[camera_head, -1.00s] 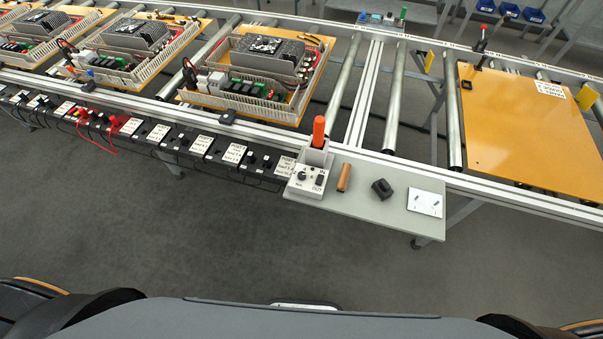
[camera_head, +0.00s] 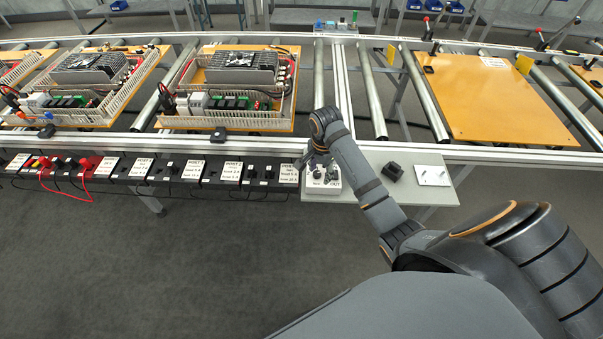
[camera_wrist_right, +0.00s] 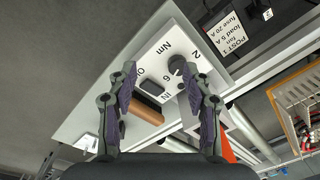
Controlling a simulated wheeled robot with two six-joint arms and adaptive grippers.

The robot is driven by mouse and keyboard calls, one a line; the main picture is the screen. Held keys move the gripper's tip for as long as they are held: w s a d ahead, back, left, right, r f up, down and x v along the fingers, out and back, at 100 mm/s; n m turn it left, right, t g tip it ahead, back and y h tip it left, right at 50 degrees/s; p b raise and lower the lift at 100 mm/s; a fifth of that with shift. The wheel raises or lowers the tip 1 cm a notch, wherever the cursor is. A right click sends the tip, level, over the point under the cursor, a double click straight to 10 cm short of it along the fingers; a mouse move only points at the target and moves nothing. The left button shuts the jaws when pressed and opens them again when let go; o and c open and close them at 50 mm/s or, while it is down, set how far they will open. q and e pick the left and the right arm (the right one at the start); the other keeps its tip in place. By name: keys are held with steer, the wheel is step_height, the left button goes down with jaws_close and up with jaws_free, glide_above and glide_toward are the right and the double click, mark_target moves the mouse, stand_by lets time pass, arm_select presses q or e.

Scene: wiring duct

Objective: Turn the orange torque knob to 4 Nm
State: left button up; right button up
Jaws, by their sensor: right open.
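A white box (camera_head: 322,194) marked IN, OUT and Nm stands at the left end of a grey shelf. On its face in the right wrist view is a small dark round knob (camera_wrist_right: 177,66), with the numbers 2 and 6 beside it; I see no orange on it. A dark rectangular part (camera_wrist_right: 154,88) is beside it. My right gripper (camera_head: 318,161) is above the box. In the wrist view its two fingers (camera_wrist_right: 159,70) are apart and empty, with the knob near the right fingertip. The knob's pointer is too small to read. My left gripper is not in view.
A dark block (camera_head: 392,171) and a white plate (camera_head: 432,175) are on the grey shelf (camera_head: 443,195). Roller conveyors with wired panels are behind.

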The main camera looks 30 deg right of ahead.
mark_target(317, 173)
steer(key=w+d+r+m, duration=0.1)
steer(key=w+r+m, duration=0.3)
steer(key=r+m, duration=0.15)
steer(key=shift+n+g, duration=0.3)
steer(key=shift+n, duration=0.05)
steer(key=f+b, duration=0.6)
steer(key=b, duration=0.1)
steer(key=f+b, duration=0.3)
steer(key=f, duration=0.1)
steer(key=shift+s+d+f, duration=0.1)
steer(key=shift+s+d, duration=0.05)
steer(key=shift+s, duration=0.1)
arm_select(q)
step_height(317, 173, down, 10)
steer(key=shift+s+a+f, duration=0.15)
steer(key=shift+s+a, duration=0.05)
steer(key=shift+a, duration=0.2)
